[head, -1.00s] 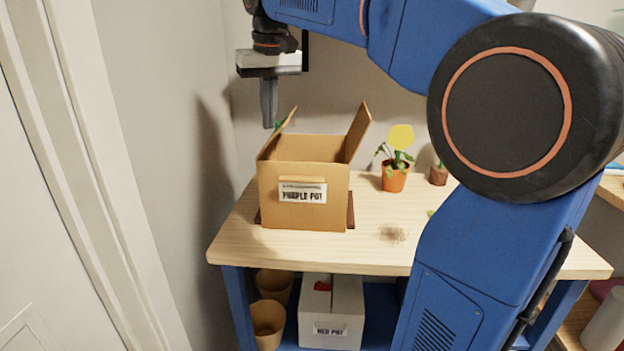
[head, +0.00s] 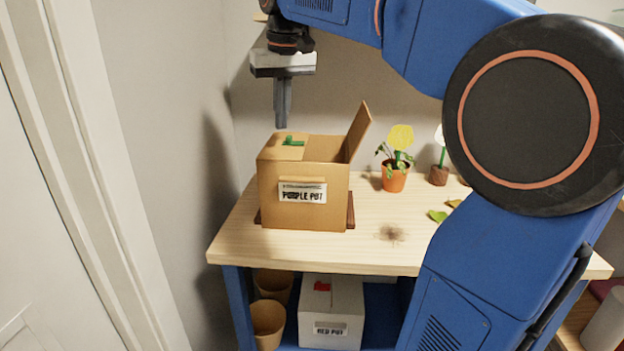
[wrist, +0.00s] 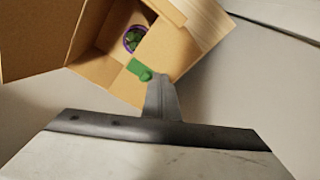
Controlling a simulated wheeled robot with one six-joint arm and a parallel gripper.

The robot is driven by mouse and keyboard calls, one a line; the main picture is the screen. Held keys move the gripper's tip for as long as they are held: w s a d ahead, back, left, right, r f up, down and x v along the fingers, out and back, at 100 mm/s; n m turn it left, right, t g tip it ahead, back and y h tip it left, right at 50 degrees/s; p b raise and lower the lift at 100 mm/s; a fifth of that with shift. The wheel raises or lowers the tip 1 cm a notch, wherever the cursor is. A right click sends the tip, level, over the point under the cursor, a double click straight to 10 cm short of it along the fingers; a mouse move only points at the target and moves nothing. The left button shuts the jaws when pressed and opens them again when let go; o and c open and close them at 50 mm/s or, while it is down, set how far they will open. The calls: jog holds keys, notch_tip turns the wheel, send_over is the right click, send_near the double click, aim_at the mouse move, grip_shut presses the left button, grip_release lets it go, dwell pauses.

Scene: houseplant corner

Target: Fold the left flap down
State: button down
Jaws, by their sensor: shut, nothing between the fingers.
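A cardboard box (head: 300,212) labelled "PURPLE POT" stands on the table in the head view. Its left flap (head: 272,151) lies folded over the left part of the opening, with a green mark (head: 293,141) on it. Its right flap (head: 357,131) stands up, tilted outward. In the wrist view the left flap shows its green mark (wrist: 139,69) near my fingertips, and a purple-rimmed pot with a green plant (wrist: 134,38) sits inside the box. My gripper (head: 282,122) is shut and empty, pointing down just above the left flap; I see no clear contact.
A plant in an orange pot (head: 395,177) and a small brown pot (head: 438,175) stand right of the box. Leaves (head: 438,215) and a soil patch (head: 391,233) lie on the wooden table (head: 250,245). A white box (head: 332,317) and tan pots (head: 268,322) are below.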

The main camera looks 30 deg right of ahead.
jog(key=shift+r, duration=0.1)
notch_tip(320, 180, up, 9)
dwell(1.3)
dwell(0.4)
jog(key=s+a+f+t, duration=0.1)
jog(key=s+f, duration=0.7)
jog(key=f, duration=0.4)
jog(key=s+a+f, duration=0.1)
jog(key=s+f, duration=0.8)
jog(key=f, duration=0.4)
jog(key=s+a+f+n+t, duration=0.1)
jog(key=s+f, duration=0.8)
jog(key=f, duration=0.4)
jog(key=shift+f+t, duration=0.25)
jog(key=shift+t, duration=0.05)
jog(key=shift+w+r, duration=0.1)
jog(key=shift+r, duration=0.05)
